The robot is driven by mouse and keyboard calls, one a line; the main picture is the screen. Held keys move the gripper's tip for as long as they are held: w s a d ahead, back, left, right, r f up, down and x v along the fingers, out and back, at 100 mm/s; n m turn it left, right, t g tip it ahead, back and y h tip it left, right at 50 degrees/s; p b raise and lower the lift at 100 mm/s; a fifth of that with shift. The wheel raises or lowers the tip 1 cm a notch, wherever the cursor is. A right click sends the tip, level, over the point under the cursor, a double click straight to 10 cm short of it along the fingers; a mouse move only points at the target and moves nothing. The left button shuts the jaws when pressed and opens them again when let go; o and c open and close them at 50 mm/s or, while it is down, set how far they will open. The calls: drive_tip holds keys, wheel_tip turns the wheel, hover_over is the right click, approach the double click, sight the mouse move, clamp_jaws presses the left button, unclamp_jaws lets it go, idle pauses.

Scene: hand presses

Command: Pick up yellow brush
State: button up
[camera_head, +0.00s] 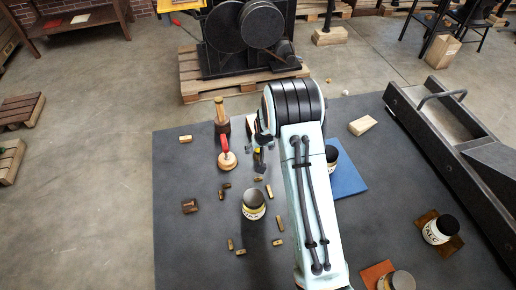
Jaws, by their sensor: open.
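My gripper (261,158) is small and dark, just left of my pale arm, low over the dark grey mat (185,255). It is open. A small yellow patch, perhaps part of the yellow brush (258,150), shows right at the gripper; the rest is hidden by the gripper and arm. I cannot tell whether the fingers are around it or touching it. A red-handled tool (225,146) on a round wooden base stands to the left of the gripper.
A wooden mallet-like tool (221,115) stands behind the red handle. A blue sheet (346,178) lies right of my arm. A long dark bench (440,135) bounds the right.

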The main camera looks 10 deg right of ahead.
drive_tip(key=shift+x, duration=1.25)
clamp_jaws()
drive_tip(key=shift+r, duration=0.15)
